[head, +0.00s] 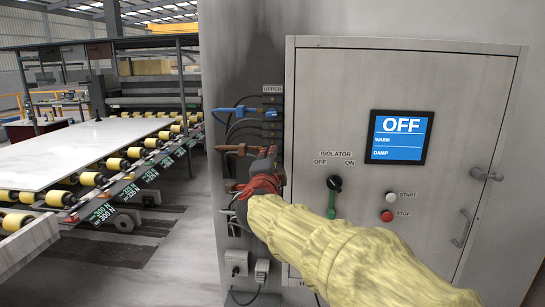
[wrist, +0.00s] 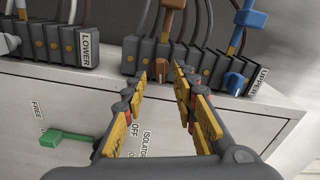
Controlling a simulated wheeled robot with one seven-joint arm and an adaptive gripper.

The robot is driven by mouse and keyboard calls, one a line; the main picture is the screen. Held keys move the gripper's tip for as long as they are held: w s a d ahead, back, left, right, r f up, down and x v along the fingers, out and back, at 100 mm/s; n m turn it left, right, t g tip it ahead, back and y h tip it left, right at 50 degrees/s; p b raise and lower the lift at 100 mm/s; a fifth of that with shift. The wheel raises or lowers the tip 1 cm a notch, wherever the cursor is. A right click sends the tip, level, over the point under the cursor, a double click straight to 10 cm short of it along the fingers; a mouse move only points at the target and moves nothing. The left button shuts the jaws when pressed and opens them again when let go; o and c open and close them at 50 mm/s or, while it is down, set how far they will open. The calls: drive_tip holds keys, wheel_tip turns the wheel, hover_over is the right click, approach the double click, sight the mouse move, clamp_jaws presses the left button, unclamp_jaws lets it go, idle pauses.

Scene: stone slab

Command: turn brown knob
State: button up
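A small brown knob (wrist: 182,92) sits on a dark block under the brown connector (wrist: 172,5) in the wrist view. My gripper (wrist: 161,78) is open, with yellow-padded fingers and a clear gap between them. In the head view my gripper (head: 262,180) is at the row of dark blocks, below the brown connector (head: 235,150). My sleeved arm and gripper hide the knob there.
A blue knob (wrist: 235,80) and blue connector (wrist: 249,19) are to the right in the wrist view. A green lever (wrist: 68,138) is at lower left. The cabinet (head: 450,80) has a screen reading OFF, an isolator switch (head: 334,184) and two buttons. A roller conveyor (head: 90,178) is at left.

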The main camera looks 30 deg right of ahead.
drive_tip(key=v, duration=0.8)
drive_tip(key=shift+w, duration=0.1)
